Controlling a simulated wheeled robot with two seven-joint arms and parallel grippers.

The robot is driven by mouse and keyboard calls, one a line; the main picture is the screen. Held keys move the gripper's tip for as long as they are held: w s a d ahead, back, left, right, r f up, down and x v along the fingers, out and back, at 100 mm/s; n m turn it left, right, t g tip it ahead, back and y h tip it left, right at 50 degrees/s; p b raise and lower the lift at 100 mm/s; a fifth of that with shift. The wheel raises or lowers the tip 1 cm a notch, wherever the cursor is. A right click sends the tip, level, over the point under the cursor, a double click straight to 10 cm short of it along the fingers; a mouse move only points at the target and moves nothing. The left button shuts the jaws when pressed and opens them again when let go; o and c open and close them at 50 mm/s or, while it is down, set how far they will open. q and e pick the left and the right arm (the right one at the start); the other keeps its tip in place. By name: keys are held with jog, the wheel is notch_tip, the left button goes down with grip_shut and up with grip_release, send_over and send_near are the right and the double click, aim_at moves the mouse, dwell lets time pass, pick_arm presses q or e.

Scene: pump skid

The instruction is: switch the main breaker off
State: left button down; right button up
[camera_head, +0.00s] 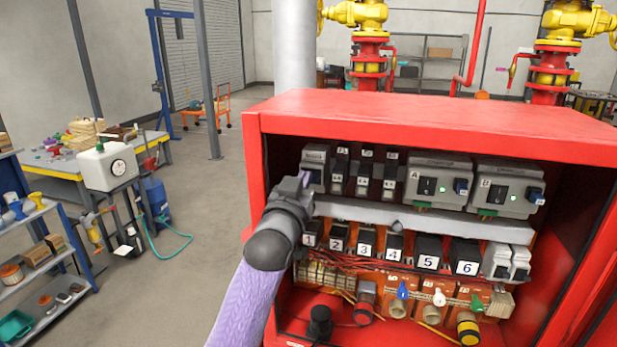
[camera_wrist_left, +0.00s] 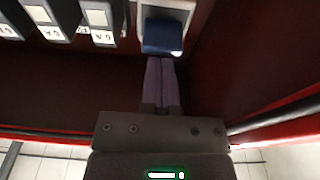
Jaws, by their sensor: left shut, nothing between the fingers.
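The main breaker (camera_head: 316,156) looks like the light grey unit at the left end of the top row inside the red cabinet. In the left wrist view its pale housing (camera_wrist_left: 176,10) carries a dark blue toggle (camera_wrist_left: 163,37). My left gripper (camera_head: 304,180) reaches into the cabinet's left side and partly covers the breaker's lower part in the head view. Its fingers (camera_wrist_left: 161,62) are shut with nothing between them, and the tips are at the blue toggle's edge. I cannot tell whether they touch it. My right gripper is not in view.
Smaller breakers (camera_head: 363,178) stand right of the main one, then two grey units, A (camera_head: 437,184) and B (camera_head: 505,187). Numbered black modules (camera_head: 428,252) fill the row below. The red cabinet's left edge (camera_head: 256,160) is close to my left arm. Open floor lies left.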

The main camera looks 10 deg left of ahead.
pick_arm(q)
jog(key=r+p+v, duration=0.1)
jog(key=p+v, duration=0.5)
jog(key=v, duration=0.1)
jog(key=s+f+g+b, duration=0.3)
jog(key=f+b, duration=0.3)
jog(key=f, duration=1)
jog(key=s+f+m+g+b, duration=0.1)
jog(key=s+f+g+b, duration=0.4)
jog(key=f, duration=1.1)
jog(key=s+f+g+b, duration=0.15)
jog(key=f+b, duration=0.55)
jog(key=f, duration=0.9)
jog(key=s+f+g+b, duration=0.2)
jog(key=s+f+b, duration=0.3)
jog(key=s+f, duration=0.45)
jog(key=s+f+g+b, duration=0.35)
jog(key=s+f, duration=0.25)
jog(key=f, duration=0.7)
jog(key=s+a+f+g+b, duration=0.1)
jog(key=s+f+g+b, duration=0.1)
jog(key=s+f+b, duration=0.2)
jog(key=s+a+f+m+g+y+b, duration=0.1)
jog(key=s+f+b, duration=0.4)
jog(key=s+f, duration=0.5)
jog(key=s+a+g, duration=0.1)
jog(key=s, duration=0.7)
jog(key=shift+f+g, duration=0.35)
jog(key=shift+g, duration=0.05)
